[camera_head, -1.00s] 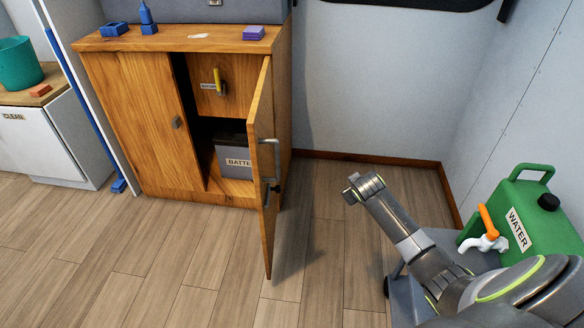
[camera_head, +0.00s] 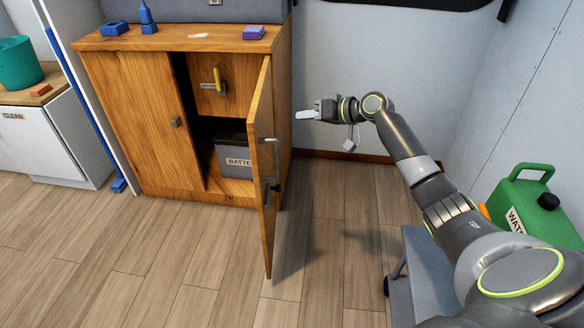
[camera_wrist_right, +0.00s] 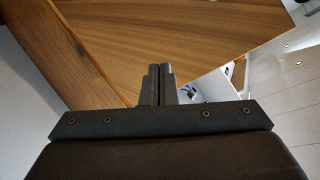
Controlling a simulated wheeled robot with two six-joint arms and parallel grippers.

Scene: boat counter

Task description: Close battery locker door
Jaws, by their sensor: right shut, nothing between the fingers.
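The wooden battery locker door (camera_head: 258,170) stands open, swung out toward me from the right side of the cabinet (camera_head: 150,130). It has a metal handle (camera_head: 270,143) on the face turned to the right. Inside sits a grey box labelled as a battery (camera_head: 234,158). My right gripper (camera_head: 300,115) is shut and empty, to the right of the door's upper part, pointing left; in the head view a gap shows between them. In the right wrist view its closed fingers (camera_wrist_right: 158,72) point at wood panels; which panel is the door is hard to tell. My left gripper is out of view.
A green water container (camera_head: 535,210) stands on a grey stand (camera_head: 430,275) at the right. A yellow-handled switch (camera_head: 217,80) is inside the locker. Small blue and purple items lie on the cabinet top. The wooden floor before the door is clear.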

